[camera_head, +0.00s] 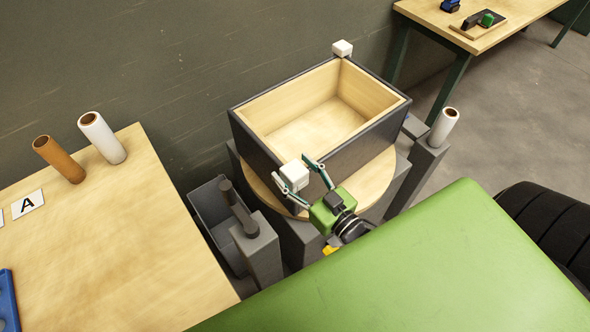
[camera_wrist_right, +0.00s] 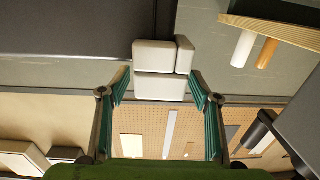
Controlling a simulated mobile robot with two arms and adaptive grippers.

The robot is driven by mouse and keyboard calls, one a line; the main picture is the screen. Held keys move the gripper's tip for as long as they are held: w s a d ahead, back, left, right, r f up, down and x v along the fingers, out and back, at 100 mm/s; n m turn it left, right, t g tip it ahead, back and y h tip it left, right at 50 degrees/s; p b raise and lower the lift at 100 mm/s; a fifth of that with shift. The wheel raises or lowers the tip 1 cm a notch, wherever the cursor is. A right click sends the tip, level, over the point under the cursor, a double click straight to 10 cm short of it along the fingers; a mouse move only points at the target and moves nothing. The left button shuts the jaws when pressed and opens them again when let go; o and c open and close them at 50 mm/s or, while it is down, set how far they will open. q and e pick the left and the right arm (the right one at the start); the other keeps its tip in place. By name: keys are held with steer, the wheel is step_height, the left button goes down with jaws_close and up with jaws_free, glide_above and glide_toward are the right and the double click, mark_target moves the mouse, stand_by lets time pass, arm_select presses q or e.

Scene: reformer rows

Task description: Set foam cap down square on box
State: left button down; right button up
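An open box (camera_head: 365,145), dark outside with pale wood inside, stands on a round wooden turntable (camera_head: 376,181). A white foam cap (camera_head: 293,176) is at the box's near corner. It also shows in the right wrist view (camera_wrist_right: 159,86) as joined white blocks, next to the dark box side (camera_wrist_right: 65,28). Whether it sits square and fully down cannot be told. My right gripper (camera_head: 297,167) has its teal fingers on either side of this cap, with narrow gaps, and looks open. Another white foam cap (camera_head: 342,48) sits on the far corner. My left gripper is not in view.
Grey posts surround the turntable; one carries a white roll (camera_head: 443,127). A grey bin (camera_head: 211,212) stands at its left. A wooden table (camera_head: 110,235) at left holds a brown roll (camera_head: 59,160) and a white roll (camera_head: 103,138). Another table (camera_head: 480,32) is at upper right.

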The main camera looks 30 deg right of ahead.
steer(key=s+d, duration=0.2)
steer(key=s, duration=1)
steer(key=shift+w, duration=0.15)
stand_by(0.3)
